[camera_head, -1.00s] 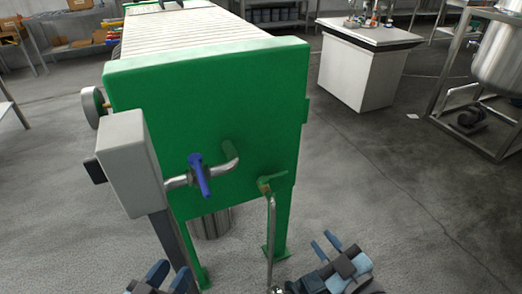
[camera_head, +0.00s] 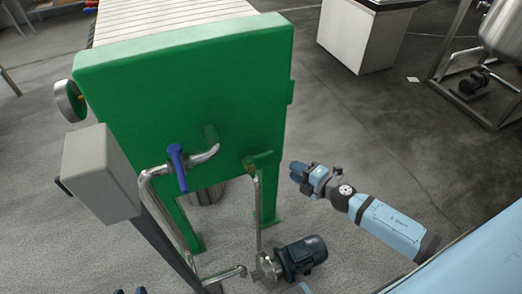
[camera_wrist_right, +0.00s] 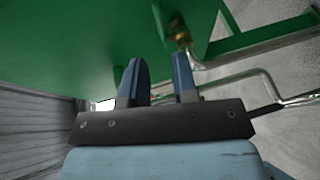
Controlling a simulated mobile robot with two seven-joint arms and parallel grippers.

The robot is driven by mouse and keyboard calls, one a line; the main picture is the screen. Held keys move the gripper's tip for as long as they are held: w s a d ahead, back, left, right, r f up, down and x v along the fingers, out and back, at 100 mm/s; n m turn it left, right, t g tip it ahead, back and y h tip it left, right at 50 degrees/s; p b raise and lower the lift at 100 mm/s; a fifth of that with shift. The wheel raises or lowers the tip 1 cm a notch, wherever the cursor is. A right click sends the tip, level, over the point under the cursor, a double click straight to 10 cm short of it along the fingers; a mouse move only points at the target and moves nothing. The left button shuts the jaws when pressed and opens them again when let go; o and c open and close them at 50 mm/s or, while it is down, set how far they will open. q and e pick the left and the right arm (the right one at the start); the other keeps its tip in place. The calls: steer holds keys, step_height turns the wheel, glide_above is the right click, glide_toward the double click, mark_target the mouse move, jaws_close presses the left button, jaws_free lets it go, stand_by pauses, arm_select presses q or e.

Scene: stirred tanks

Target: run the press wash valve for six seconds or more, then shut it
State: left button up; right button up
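The green press end plate (camera_head: 190,100) fills the upper left of the head view. A blue-handled valve (camera_head: 176,168) sits on a steel pipe at its face; the handle stands steeply, crosswise to the pipe. A smaller brass-and-green fitting (camera_head: 258,160) tops a thin vertical pipe to the right, also seen in the right wrist view (camera_wrist_right: 180,35). No label shows which is the wash valve. My right gripper (camera_head: 298,171) is open and empty, right of the thin pipe; its fingers (camera_wrist_right: 159,82) are apart. Only my left gripper's separated tips (camera_head: 130,292) show at the bottom edge.
A grey box (camera_head: 100,175) on a post stands left of the blue handle. A pump with a dark blue motor (camera_head: 302,257) sits on the floor below the press. A white cabinet (camera_head: 360,35) and a steel tank (camera_head: 505,35) stand behind. The right floor is open.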

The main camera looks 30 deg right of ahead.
mark_target(266, 153)
steer(key=x, duration=1.3)
jaws_close()
